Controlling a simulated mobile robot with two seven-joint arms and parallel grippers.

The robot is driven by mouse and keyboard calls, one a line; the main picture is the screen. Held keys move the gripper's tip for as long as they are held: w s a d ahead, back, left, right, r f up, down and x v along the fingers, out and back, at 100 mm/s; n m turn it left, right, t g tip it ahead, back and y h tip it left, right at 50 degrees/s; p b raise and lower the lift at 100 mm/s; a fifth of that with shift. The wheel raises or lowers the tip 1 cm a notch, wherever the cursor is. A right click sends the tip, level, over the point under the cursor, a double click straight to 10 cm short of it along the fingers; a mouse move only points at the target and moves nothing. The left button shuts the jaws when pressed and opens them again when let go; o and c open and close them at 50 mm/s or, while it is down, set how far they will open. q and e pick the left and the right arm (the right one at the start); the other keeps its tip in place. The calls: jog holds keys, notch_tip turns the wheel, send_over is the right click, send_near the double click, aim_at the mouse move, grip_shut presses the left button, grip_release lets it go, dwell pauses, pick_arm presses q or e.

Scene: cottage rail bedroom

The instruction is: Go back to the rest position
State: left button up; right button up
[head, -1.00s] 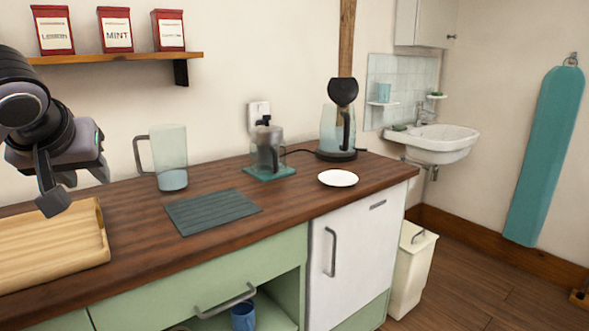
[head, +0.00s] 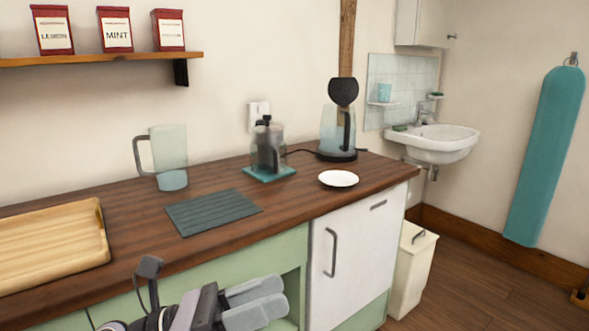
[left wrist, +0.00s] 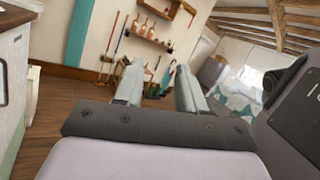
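My left gripper (head: 270,298) is low in the head view, in front of the green counter front and below the countertop edge. In the left wrist view its two pale fingers (left wrist: 159,82) stand apart with nothing between them, so it is open and empty. My right gripper is in neither view now. The dark wood countertop (head: 130,222) lies behind and above my left gripper.
On the counter are a wooden tray (head: 52,248), a glass pitcher (head: 168,150), a ribbed dark mat (head: 212,211), a French press (head: 267,148), a kettle (head: 338,128) and a white plate (head: 338,178). A cream bin (head: 411,272) stands at right, with open floor beyond.

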pick_arm(q)
jog(key=w+a+f+n+t+y, duration=0.1)
jog(key=a+f+n+t+y, duration=0.5)
jog(key=n, duration=0.9)
jog(key=w+a+f+n+t+y, duration=0.2)
jog(key=a+f+n+t+y, duration=0.35)
jog(key=n, duration=0.95)
jog(key=s+a+f+n+g+y, duration=0.1)
jog(key=s+f+n+g+y, duration=0.1)
jog(key=s+f+n, duration=0.4)
jog(key=s+a+f+n+g+y, duration=0.15)
jog(key=f+n, duration=0.25)
jog(key=f, duration=0.5)
jog(key=s+a+f+n+g+y, duration=0.1)
jog(key=s+f+n+g+y, duration=0.15)
jog(key=s+f+n, duration=0.35)
notch_tip(320, 180, up, 10)
jog(key=s+a+y+p, duration=0.1)
jog(key=p, duration=1.4)
jog(key=shift+s+a+r, duration=0.15)
jog(key=shift+s, duration=0.05)
